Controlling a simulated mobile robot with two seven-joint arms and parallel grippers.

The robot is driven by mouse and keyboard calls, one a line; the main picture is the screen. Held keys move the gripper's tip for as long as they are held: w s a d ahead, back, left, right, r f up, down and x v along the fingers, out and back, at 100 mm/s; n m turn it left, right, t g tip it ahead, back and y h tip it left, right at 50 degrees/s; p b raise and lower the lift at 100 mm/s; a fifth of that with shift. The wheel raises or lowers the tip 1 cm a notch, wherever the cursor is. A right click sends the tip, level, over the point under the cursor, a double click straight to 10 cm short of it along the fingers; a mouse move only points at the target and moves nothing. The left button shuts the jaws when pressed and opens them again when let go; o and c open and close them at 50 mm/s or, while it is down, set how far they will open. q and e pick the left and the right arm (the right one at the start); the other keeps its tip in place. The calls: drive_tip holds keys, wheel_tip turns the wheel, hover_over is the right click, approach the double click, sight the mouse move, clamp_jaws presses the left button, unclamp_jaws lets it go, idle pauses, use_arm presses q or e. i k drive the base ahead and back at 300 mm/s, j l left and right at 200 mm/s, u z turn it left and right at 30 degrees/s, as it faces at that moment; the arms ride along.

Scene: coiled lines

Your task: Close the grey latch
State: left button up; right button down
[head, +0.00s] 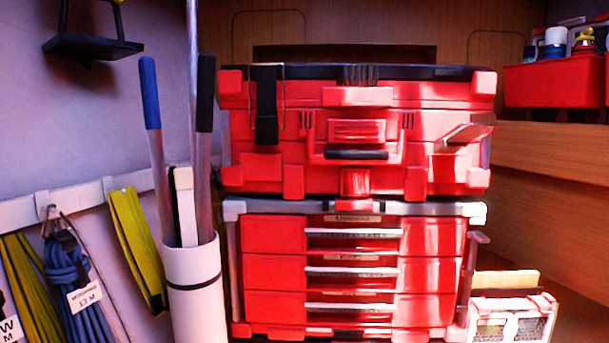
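A red toolbox (300,160) with a dark lid stands on top of a red drawer unit. At the right of its front, a greyish latch (466,136) sticks out at a slant, away from the box face; its colour is washed with red light. At the left of the front, a black latch (266,106) with a thin wire loop hangs flat against the box. The lid looks down on the box. Neither of my grippers is in view.
The red drawer unit (274,272) has grey pull bars. A white tube (194,290) holding long-handled tools stands close at its left. Coiled blue rope (70,275) and yellow straps (138,245) hang on the left wall. A red bin (554,84) sits on the right shelf.

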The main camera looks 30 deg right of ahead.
sight(478, 124)
drive_tip(key=z, duration=1.85)
